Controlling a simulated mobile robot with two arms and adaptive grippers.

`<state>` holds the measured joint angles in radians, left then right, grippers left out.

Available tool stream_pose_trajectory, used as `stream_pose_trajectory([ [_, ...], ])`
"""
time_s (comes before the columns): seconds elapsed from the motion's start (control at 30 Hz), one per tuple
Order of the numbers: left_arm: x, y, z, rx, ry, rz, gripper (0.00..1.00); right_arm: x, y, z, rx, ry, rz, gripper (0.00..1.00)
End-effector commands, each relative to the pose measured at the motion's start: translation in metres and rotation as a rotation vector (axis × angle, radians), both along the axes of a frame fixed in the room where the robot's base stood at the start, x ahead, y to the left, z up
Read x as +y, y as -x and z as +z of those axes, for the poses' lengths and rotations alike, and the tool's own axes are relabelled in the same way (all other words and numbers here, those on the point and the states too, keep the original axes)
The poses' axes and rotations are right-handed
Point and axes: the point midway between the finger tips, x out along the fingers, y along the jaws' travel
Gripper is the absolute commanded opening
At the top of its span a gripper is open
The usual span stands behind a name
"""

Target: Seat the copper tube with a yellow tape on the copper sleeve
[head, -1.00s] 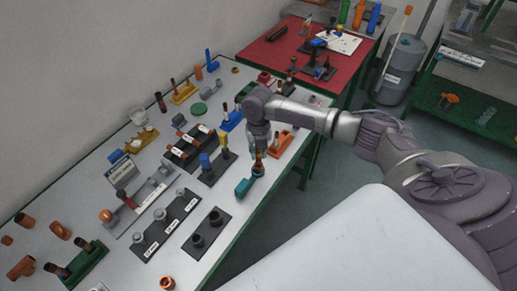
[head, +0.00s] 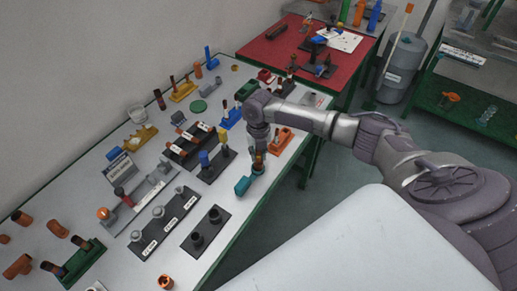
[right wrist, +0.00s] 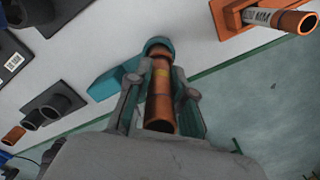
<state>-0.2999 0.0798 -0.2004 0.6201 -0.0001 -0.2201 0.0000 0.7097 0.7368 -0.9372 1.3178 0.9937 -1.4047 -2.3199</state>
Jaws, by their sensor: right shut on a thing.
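The copper tube with a yellow tape band (right wrist: 161,80) is between the fingers of my right gripper (right wrist: 155,100), which is shut on it. The tube's far end is at the round socket of a teal holder (right wrist: 158,45); I cannot tell how deep it sits. In the head view my right gripper (head: 260,148) is above the teal holder (head: 243,185) near the table's front edge. A short copper ring (head: 166,282), perhaps the copper sleeve, stands at the near edge of the table. My left gripper is not in view.
A black base with two dark sockets (head: 206,229) stands left of the teal holder. An orange holder with a copper tube (head: 282,138) is to its right. Loose copper fittings (head: 57,229) lie at the far left. A red table (head: 285,48) is behind.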

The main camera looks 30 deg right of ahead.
Motion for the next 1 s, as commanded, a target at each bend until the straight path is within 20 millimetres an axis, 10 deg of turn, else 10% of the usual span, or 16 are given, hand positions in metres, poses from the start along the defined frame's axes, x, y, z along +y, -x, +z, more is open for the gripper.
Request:
stream_pose_trajectory([
  [0.2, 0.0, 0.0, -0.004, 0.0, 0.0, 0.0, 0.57, 0.0, 0.0, -0.006, 0.0, 0.0, 0.0, 0.0],
  [0.23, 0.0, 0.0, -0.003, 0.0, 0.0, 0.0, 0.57, 0.0, 0.0, -0.005, 0.0, 0.0, 0.0, 0.25],
  [0.4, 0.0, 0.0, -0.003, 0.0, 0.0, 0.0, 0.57, 0.0, 0.0, -0.005, 0.0, 0.0, 0.0, 0.51],
  [0.77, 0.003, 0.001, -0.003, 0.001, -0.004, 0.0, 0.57, 0.0, 0.0, -0.001, -0.001, 0.0, 0.0, 0.51],
  [1.0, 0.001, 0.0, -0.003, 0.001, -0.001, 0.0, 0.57, -0.001, -0.001, 0.04, -0.004, 0.0, 0.001, 0.51],
])
